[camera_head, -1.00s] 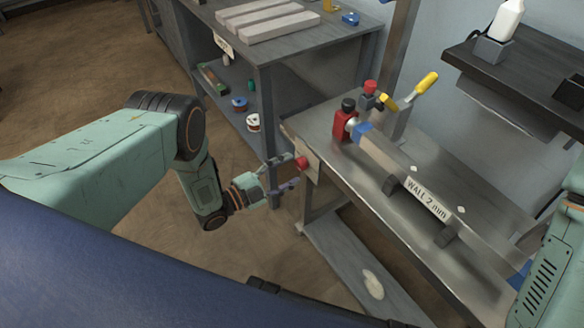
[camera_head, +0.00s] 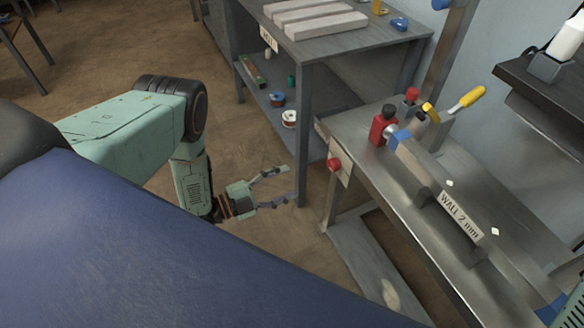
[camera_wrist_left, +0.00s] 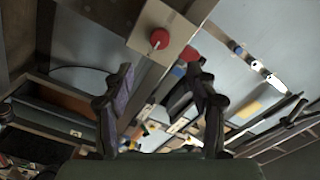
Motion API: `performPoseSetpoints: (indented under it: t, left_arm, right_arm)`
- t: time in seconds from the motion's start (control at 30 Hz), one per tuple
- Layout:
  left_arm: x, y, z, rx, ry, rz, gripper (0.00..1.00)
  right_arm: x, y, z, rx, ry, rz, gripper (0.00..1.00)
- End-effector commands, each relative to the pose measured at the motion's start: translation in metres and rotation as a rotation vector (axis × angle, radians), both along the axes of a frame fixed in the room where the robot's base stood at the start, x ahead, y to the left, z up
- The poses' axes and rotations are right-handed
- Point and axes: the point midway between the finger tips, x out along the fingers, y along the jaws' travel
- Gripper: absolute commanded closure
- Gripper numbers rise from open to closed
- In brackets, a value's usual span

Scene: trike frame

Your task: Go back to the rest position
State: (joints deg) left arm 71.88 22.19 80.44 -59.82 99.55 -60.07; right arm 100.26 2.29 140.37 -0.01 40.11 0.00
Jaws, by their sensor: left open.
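My left gripper (camera_head: 284,188) hangs in free air left of the metal bench (camera_head: 385,215) in the head view. Its fingers are apart with nothing between them. It also shows in the left wrist view, where both fingers (camera_wrist_left: 160,85) are spread and empty. The red button (camera_head: 334,164) on a pale plate at the bench's end is right of the fingertips, apart from them. My right gripper is not in view; only a bit of my right arm shows at the lower right edge.
A grey shelf table (camera_head: 330,48) with pale bars stands behind. Brown floor (camera_head: 120,60) is open at left.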

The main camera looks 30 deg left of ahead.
Motion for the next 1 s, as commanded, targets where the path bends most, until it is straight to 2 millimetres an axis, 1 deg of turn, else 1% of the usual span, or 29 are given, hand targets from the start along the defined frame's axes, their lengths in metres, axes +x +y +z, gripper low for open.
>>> performPoseSetpoints:
  t: [0.23,0.3,0.37,0.43,0.47,0.5,0.57,0.6,0.67,0.73,0.77,0.8,0.87,0.9,0.97,1.0]
  left_arm:
    - [0.0,0.0,0.0,-0.009,0.008,-0.001,0.42]
    - [0.0,0.0,-0.004,-0.029,0.046,0.0,0.42]
    - [0.002,0.003,-0.012,-0.048,0.109,0.017,0.42]
    - [-0.003,0.009,-0.031,-0.081,0.24,0.078,0.42]
    - [-0.008,0.012,-0.042,-0.101,0.313,0.115,0.42]
    - [-0.017,0.015,-0.057,-0.129,0.416,0.169,0.42]
    - [-0.034,0.016,-0.077,-0.172,0.573,0.254,0.42]
    - [-0.046,0.015,-0.088,-0.202,0.676,0.314,0.42]
    - [-0.066,0.014,-0.101,-0.249,0.826,0.408,0.42]
    - [-0.093,0.01,-0.112,-0.301,1.0,0.526,0.42]
    - [-0.107,0.008,-0.115,-0.321,1.075,0.58,0.42]
    - [-0.126,0.005,-0.116,-0.347,1.174,0.655,0.42]
    - [-0.156,0.0,-0.114,-0.378,1.313,0.772,0.42]
    - [-0.177,-0.004,-0.11,-0.394,1.398,0.85,0.42]
    - [-0.209,-0.008,-0.099,-0.407,1.514,0.969,0.42]
    - [-0.23,-0.011,-0.089,-0.411,1.583,1.048,0.42]
  right_arm:
    - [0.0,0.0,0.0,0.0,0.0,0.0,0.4]
    - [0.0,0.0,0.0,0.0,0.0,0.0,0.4]
    - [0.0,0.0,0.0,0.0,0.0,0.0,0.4]
    - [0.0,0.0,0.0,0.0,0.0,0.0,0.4]
    - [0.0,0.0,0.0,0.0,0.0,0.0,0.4]
    - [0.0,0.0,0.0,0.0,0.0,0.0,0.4]
    - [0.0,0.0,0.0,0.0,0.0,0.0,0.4]
    - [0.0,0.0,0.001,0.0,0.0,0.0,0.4]
    - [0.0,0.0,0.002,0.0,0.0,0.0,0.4]
    - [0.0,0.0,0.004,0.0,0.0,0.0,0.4]
    - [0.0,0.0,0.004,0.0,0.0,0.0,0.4]
    - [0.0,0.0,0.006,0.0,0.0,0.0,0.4]
    - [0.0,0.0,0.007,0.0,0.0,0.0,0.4]
    - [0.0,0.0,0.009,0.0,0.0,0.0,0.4]
    - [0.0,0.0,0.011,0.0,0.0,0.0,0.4]
    - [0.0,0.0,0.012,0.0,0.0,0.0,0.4]
